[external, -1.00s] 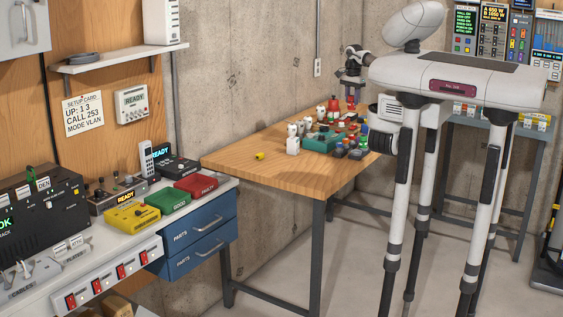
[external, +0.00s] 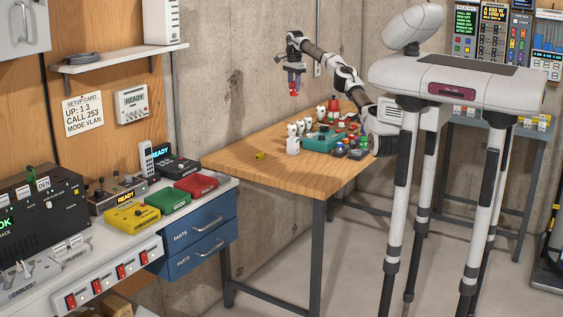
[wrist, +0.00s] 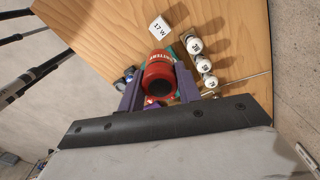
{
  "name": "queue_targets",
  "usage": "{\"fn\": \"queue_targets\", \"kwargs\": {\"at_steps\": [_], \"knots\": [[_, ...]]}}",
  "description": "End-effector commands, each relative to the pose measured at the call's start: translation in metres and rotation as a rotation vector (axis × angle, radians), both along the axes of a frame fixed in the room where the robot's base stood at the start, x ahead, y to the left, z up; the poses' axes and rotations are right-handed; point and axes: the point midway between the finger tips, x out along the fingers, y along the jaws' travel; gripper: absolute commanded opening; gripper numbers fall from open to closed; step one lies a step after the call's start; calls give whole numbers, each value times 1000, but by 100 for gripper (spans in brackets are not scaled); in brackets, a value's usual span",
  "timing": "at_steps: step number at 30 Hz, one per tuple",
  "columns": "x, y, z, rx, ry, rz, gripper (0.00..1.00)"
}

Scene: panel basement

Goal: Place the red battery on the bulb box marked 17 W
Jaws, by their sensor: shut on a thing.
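The red battery (wrist: 158,72) is between the purple fingers of my gripper (wrist: 159,88) in the wrist view. My gripper (external: 293,78) is shut on it and holds it well above the wooden table in the external view, where the battery (external: 294,93) hangs below the fingers. The white bulb box marked 17 W (wrist: 161,27) stands on the table, beyond the battery in the wrist view and apart from it. In the external view, the marks on the white boxes are too small to read.
Several numbered white bulbs (wrist: 194,46) stand in a row right of the 17 W box in the wrist view. A teal tray (external: 320,142) and small coloured parts crowd the table's right side. A yellow block (external: 260,156) lies alone; the table's left is clear (external: 235,160).

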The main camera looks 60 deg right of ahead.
Motion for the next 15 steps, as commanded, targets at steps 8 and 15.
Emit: {"fn": "queue_targets", "kwargs": {"at_steps": [8, 15], "knots": [[0, 0, -46, -1, 4, 0, 8], [0, 1, -106, 2, 3, 0, 8]]}}
